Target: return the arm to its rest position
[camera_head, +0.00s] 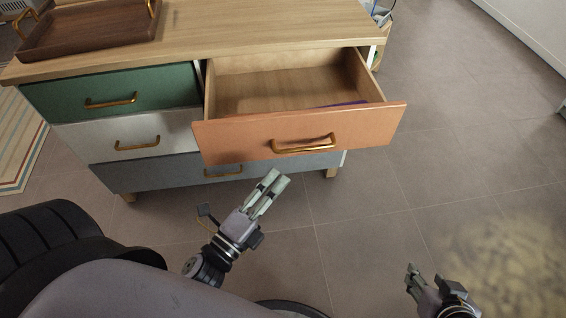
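My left gripper (271,183) is in front of the dresser, below the open orange drawer (235,143). Its two pale fingers lie close together, pointing up and right, with nothing seen between them. The gripper is apart from the drawer's brass handle (303,145) in the picture. My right gripper (425,277) is at the bottom right over the floor. Its dark fingertips stand apart and it looks empty. The rest of the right arm is cut off by the frame's lower edge.
The orange drawer juts out from the wooden dresser (270,25), with a purple item (347,104) inside. The green drawer (110,88), white drawer (135,138) and blue-grey drawer (150,174) are shut. A brown tray (90,32) stands on top. Tiled floor (470,140) at right is clear.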

